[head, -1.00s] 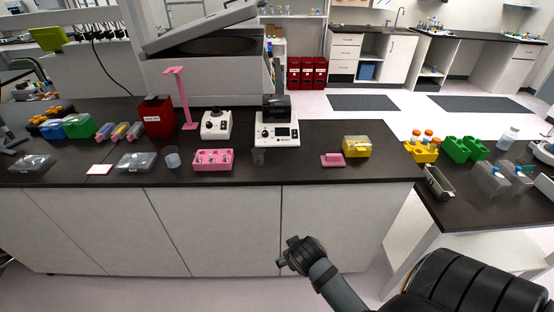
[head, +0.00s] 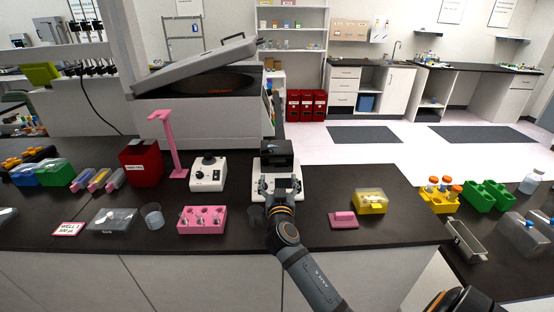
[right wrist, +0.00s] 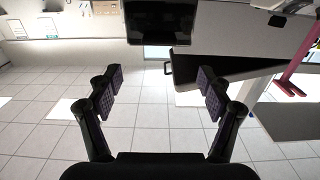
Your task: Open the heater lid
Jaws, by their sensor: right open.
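The heater is a small white machine (head: 288,184) with a black lid (head: 278,152) on its back part, standing on the dark bench in the middle of the head view. In the right wrist view, which looks upside down, the black lid (right wrist: 158,22) is at the top centre. It lies beyond the two spread fingertips of my right gripper (right wrist: 158,82), apart from them, with nothing between them. My left gripper is not in view.
A white device with a knob (head: 208,174) and a pink tube rack (head: 202,220) stand left of the heater. A clear cup (head: 152,215) is farther left. A pink block (head: 343,220) and a yellow box (head: 371,201) are to the right. A large open-lidded machine (head: 200,110) stands behind.

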